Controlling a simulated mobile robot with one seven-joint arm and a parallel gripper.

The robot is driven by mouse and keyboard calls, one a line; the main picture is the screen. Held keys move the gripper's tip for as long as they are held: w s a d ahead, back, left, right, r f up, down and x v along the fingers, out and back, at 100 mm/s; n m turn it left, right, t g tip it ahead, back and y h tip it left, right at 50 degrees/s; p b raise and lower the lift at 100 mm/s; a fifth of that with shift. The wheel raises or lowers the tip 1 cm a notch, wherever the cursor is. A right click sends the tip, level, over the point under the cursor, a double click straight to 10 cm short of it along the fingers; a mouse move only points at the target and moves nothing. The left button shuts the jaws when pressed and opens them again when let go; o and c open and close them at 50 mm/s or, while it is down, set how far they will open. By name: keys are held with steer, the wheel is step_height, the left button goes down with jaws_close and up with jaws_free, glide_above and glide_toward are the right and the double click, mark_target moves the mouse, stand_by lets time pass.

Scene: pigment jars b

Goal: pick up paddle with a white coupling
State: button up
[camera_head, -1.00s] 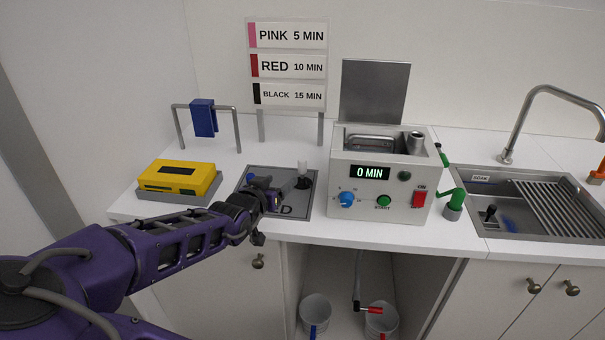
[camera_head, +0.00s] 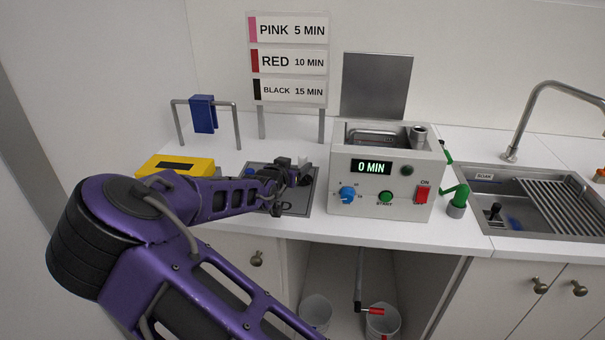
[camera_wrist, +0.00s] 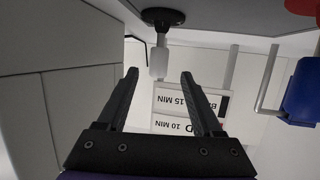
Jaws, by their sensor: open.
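The paddle with a white coupling stands upright on the grey tray (camera_head: 306,204) on the counter. Its white coupling (camera_head: 304,161) shows just right of my gripper (camera_head: 291,175) in the head view, and its lower part is mostly hidden by the gripper. The wrist view is upside down; there the white coupling (camera_wrist: 158,63) lies between the fingertips of my gripper (camera_wrist: 158,74), on a short stem above a round black disc (camera_wrist: 163,17). The jaws are open and empty. Contact with the coupling cannot be made out.
The grey machine (camera_head: 385,205) stands close right of the tray. A yellow box (camera_head: 175,164) lies left, partly behind my arm. A rail with a blue piece (camera_head: 203,114) and the sign stand (camera_head: 289,62) are behind. The sink (camera_head: 520,220) is far right.

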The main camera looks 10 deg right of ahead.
mark_target(301, 160)
steer(key=x, duration=0.5)
steer(key=shift+w+d+r, duration=0.1)
steer(key=shift+d+r, duration=0.1)
jaws_close()
